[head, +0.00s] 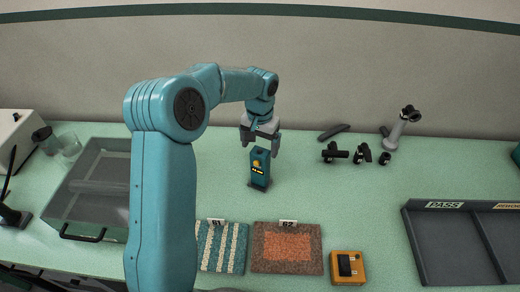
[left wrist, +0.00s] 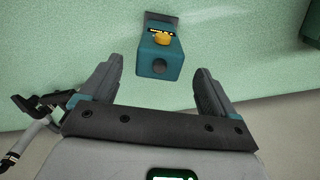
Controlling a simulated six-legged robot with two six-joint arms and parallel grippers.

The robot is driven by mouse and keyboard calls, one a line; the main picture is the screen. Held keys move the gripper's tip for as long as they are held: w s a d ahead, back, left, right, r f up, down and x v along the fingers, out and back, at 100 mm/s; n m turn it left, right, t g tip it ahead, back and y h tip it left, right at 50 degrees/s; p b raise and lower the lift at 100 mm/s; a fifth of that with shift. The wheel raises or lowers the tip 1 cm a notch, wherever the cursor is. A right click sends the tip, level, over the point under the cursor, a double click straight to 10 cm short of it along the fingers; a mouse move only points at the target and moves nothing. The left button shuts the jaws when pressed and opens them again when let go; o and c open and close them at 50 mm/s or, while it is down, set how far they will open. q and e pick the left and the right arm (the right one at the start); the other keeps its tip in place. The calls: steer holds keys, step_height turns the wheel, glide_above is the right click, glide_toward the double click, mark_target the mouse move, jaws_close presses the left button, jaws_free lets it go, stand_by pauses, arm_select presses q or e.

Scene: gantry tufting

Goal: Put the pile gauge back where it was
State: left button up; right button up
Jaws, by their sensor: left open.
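The pile gauge looks to be the teal upright box with a yellow mark (head: 260,167), standing on a dark base on the green table. It also shows in the left wrist view (left wrist: 160,60), ahead of the fingers. My left gripper (head: 261,139) is just above the box, pointing down, with its fingers apart. In the left wrist view the gap between the fingers (left wrist: 160,92) is empty and the box lies beyond it. I cannot tell whether a finger touches the box. My right gripper is not in view.
Two carpet samples, a striped one (head: 221,247) and an orange-brown one (head: 287,250), lie in front, with an orange device (head: 347,267) beside them. A grey tray (head: 408,236) is at right, a clear bin (head: 70,215) at left. Small black parts (head: 334,153) lie behind right.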

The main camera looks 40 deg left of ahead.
arm_select(q)
step_height(320, 180, up, 6)
steer(key=shift+r, duration=0.2)
steer(key=shift+s, duration=0.1)
stand_by(0.3)
